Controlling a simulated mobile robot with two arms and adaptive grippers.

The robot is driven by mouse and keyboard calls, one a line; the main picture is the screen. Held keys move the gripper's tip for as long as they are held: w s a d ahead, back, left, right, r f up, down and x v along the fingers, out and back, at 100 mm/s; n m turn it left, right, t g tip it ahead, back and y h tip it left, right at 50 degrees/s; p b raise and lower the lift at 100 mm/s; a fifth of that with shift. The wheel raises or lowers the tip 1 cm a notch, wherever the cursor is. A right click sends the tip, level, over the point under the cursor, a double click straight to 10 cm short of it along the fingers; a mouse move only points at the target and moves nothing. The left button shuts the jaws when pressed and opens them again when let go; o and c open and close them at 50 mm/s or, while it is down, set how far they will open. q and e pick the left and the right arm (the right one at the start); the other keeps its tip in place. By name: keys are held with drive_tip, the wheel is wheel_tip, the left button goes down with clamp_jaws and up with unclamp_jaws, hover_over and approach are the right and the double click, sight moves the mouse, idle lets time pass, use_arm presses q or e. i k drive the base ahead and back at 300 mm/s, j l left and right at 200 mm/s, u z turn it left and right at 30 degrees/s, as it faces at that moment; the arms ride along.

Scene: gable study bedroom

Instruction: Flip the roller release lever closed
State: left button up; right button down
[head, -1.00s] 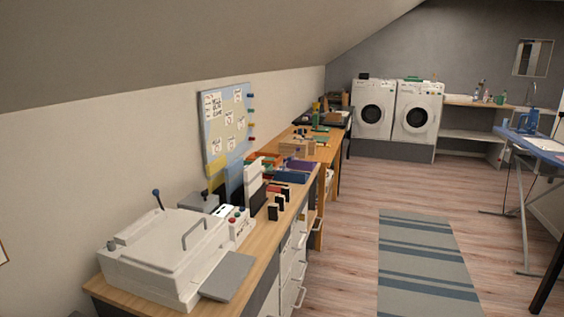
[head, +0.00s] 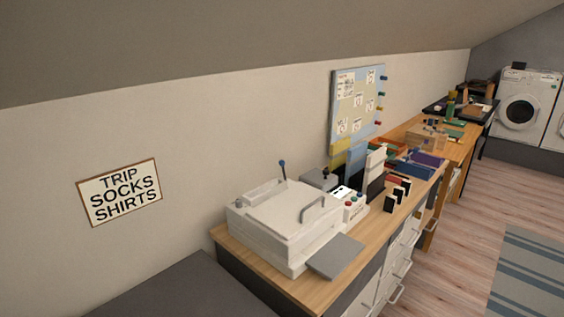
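The white machine (head: 275,226) stands on the near end of the wooden counter. A lever with a dark blue knob (head: 282,163) sticks up, slightly tilted, at its back side. I take this to be the roller release lever; the pictures do not label it. The machine has a lid with a grey handle (head: 313,208) and a grey tray (head: 336,257) at its front. Neither of my grippers is in view.
The counter (head: 365,254) runs back along the wall, with a control box (head: 350,205), black upright holders (head: 391,200) and a pinboard (head: 358,103) beyond the machine. A dark grey surface (head: 185,290) lies at the near left. Wooden floor (head: 465,215) is open on the right.

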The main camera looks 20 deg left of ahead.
sight(281, 163)
drive_tip(key=i+l, duration=0.7)
drive_tip(key=i, duration=0.15)
drive_tip(key=k+l+z, duration=0.05)
